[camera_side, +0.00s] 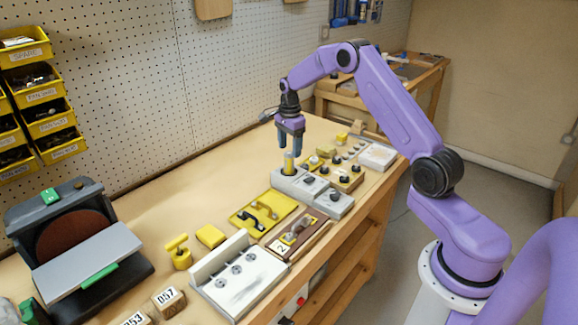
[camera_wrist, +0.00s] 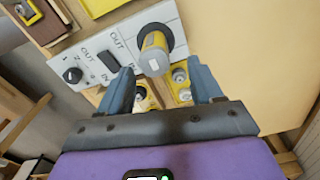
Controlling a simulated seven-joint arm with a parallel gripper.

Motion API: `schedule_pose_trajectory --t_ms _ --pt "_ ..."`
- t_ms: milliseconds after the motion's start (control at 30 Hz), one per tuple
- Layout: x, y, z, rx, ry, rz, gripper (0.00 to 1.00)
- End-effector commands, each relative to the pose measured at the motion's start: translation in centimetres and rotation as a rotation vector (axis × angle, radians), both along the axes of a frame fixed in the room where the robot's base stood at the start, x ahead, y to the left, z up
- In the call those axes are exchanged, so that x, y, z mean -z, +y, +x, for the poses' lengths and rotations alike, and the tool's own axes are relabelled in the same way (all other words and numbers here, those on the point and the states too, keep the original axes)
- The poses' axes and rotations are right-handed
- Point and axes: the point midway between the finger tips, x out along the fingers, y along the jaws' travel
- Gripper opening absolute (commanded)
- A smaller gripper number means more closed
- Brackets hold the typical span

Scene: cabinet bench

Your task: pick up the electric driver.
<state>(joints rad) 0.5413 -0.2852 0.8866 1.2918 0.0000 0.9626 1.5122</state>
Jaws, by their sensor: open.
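An upright yellow cylinder with a grey top (camera_side: 289,162), which appears to be the electric driver, stands in a dark round socket on a light grey module (camera_side: 285,180). In the wrist view the yellow cylinder (camera_wrist: 155,53) shows just beyond the fingertips, its lower end hidden in the socket. My gripper (camera_side: 290,147) points down with its fingers apart, directly above or around the cylinder's top; I cannot tell which. In the wrist view my gripper (camera_wrist: 161,75) is open, and nothing is held between its fingers.
Switch and knob modules (camera_side: 318,188) stand close beside the socket. A yellow tray (camera_side: 262,214), a white fixture (camera_side: 238,277) and a disc sander (camera_side: 75,240) are to the left. The bench by the pegboard is clear.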

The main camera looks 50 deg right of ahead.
Motion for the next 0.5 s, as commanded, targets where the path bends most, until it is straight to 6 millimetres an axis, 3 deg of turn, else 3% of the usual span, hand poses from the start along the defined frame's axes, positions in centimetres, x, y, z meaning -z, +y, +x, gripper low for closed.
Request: schedule_pose_trajectory --t_ms 500 --pt "5.2 0.8 -0.4 -0.001 0.001 0.0 0.65"
